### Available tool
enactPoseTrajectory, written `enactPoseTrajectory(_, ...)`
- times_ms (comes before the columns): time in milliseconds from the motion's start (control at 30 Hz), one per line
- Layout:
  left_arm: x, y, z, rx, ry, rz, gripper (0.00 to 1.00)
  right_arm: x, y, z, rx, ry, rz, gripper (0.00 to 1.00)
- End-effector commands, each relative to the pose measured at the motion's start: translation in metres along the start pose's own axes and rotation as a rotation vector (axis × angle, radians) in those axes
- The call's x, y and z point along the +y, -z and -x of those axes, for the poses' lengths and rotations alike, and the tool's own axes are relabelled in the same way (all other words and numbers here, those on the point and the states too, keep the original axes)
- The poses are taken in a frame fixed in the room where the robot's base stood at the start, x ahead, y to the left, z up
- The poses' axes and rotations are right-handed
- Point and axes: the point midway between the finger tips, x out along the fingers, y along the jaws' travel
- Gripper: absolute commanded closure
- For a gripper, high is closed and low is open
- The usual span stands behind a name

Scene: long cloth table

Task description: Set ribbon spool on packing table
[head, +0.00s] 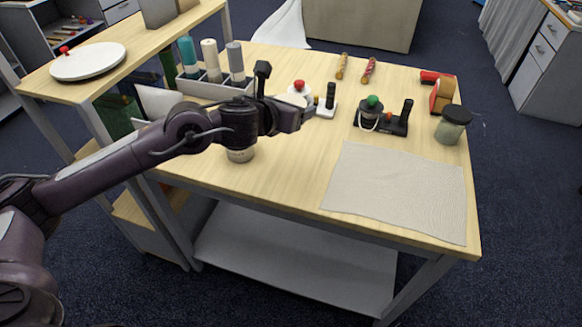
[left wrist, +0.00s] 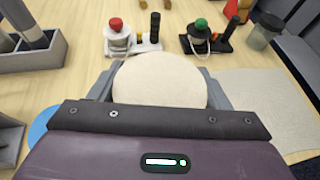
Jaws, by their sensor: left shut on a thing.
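A pale cream round disc, which I take as the end of the ribbon spool (left wrist: 160,78), sits between the fingers of my left gripper (left wrist: 158,88) in the left wrist view. The grey fingers are shut on its two sides. In the head view my left gripper (head: 303,115) is over the packing table (head: 280,175), left of its middle; the spool is mostly hidden there by the gripper. Whether the spool touches the tabletop cannot be told. My right gripper is not in view.
A pale can (head: 240,155) stands below my left wrist. A grey caddy (head: 205,88) is behind. Red-knobbed (head: 299,87) and green-topped (head: 371,108) items stand beyond the gripper. A jar (head: 452,126) is at the right edge. A flat cloth (head: 395,190) covers the front right.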

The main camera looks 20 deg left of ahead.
Motion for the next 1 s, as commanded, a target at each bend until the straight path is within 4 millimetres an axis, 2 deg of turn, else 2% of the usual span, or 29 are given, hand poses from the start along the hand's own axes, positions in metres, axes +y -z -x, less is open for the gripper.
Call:
enactPoseTrajectory(33,0.000,0.017,-0.006,0.008,0.001,0.002,0.52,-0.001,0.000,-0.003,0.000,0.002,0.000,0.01)
enactPoseTrajectory(100,0.000,0.035,-0.013,0.008,-0.001,0.002,0.52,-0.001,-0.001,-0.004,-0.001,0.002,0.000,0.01)
enactPoseTrajectory(300,0.000,0.082,-0.033,0.006,-0.001,0.001,0.52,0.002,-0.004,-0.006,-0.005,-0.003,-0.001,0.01)
enactPoseTrajectory(400,0.000,0.100,-0.041,0.004,-0.001,0.002,0.52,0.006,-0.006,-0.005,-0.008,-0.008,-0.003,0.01)
enactPoseTrajectory(633,-0.001,0.119,-0.049,0.001,0.000,0.001,0.52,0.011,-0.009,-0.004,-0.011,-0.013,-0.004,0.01)
enactPoseTrajectory(867,0.000,0.149,-0.061,0.002,-0.001,0.002,0.52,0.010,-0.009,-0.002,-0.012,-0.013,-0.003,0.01)
enactPoseTrajectory(1000,0.000,0.154,-0.064,-0.001,-0.001,0.000,0.52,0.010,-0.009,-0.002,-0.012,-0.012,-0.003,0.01)
